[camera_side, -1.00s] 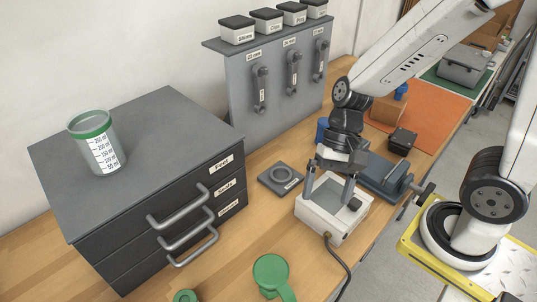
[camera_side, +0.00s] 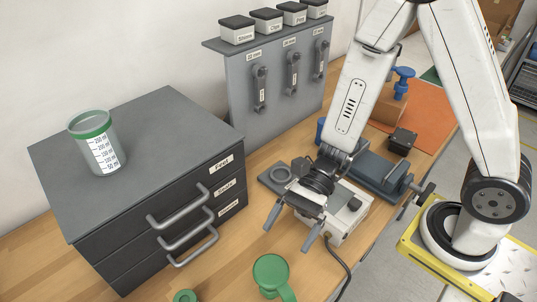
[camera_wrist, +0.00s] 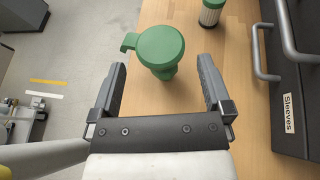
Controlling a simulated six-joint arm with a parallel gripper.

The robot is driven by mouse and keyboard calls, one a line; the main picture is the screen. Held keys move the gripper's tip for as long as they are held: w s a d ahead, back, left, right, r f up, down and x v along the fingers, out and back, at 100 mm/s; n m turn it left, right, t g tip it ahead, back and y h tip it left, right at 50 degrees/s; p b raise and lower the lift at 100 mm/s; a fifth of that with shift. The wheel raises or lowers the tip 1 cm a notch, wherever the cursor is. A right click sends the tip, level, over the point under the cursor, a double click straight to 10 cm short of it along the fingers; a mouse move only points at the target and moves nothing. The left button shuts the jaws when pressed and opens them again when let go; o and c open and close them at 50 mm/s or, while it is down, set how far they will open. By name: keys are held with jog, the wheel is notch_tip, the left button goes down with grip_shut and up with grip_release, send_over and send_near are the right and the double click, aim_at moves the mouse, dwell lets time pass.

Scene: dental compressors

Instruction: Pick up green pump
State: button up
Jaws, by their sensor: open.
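The green pump (camera_side: 270,274) stands on the wooden bench near the front edge of the side view, its lower end cut off by the frame. In the wrist view the green pump (camera_wrist: 158,46) shows its round top, a side spout and a body beneath. My gripper (camera_side: 292,230) is open and empty, tilted down, behind the pump and apart from it. In the wrist view its fingers (camera_wrist: 162,72) point toward the pump, which lies between and beyond the tips.
A dark drawer unit (camera_side: 170,110) with protruding handles stands left, a green-rimmed measuring cup (camera_side: 100,150) on it. A white scale-like box (camera_side: 350,212) and a vise (camera_side: 372,170) are behind my gripper. A green-capped cylinder (camera_wrist: 210,12) stands near the pump.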

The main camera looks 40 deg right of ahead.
send_near(270, 294)
jog(key=shift+w+a+f, duration=0.5)
jog(key=shift+w+f, duration=0.15)
jog(key=shift+f, duration=0.05)
jog(key=shift+x, duration=1.35)
jog(key=shift+a, duration=0.1)
jog(key=shift+x, duration=2.45)
jog(key=shift+s+f, duration=0.1)
jog(key=shift+f, duration=0.05)
jog(key=c, duration=1.3)
